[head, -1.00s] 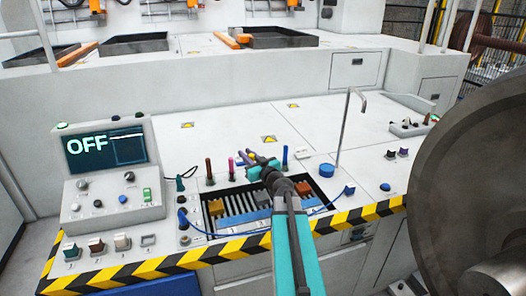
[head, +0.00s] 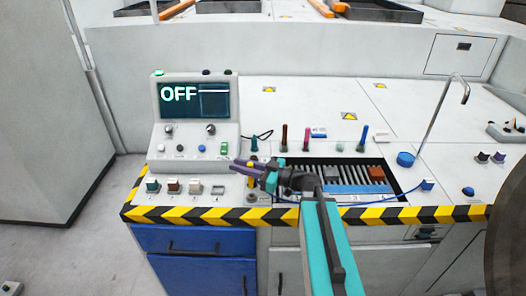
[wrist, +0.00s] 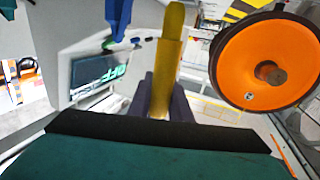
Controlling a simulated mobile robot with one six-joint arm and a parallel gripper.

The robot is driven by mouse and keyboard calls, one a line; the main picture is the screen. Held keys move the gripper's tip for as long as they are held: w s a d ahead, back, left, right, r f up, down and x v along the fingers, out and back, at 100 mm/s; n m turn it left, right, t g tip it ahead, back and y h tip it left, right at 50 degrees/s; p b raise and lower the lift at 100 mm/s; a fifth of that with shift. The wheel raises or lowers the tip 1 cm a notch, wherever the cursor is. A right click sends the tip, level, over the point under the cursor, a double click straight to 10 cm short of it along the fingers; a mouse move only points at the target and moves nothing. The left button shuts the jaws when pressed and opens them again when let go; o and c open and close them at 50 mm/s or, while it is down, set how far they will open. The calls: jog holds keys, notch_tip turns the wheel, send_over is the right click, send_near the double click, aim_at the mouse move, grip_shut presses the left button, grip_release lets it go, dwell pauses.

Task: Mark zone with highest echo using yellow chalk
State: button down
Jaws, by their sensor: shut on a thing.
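My gripper (head: 236,165) is at the front left of the bench, in front of the console with the display. In the wrist view, its dark fingers are shut on a yellow stick (wrist: 170,60), which looks like the yellow chalk and points away from my palm. The console display (head: 194,101) reads OFF. Part of a large dark wheel (head: 508,240) shows at the right edge of the head view. No echo reading or zone marking can be made out.
Several coloured upright sticks, such as a pink one (head: 307,138), stand behind a slotted tray (head: 340,172). A blue cable (head: 385,198) runs along the bench front. A bent metal rod (head: 440,115) rises at the right.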

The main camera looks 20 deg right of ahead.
jog(key=shift+n+g+y, duration=0.7)
jog(key=shift+g, duration=0.1)
jog(key=a, duration=0.1)
jog(key=s+a, duration=0.2)
jog(key=shift+s+a+f, duration=0.15)
jog(key=shift+a+f, duration=0.15)
jog(key=shift+a, duration=0.1)
jog(key=shift+d, duration=0.1)
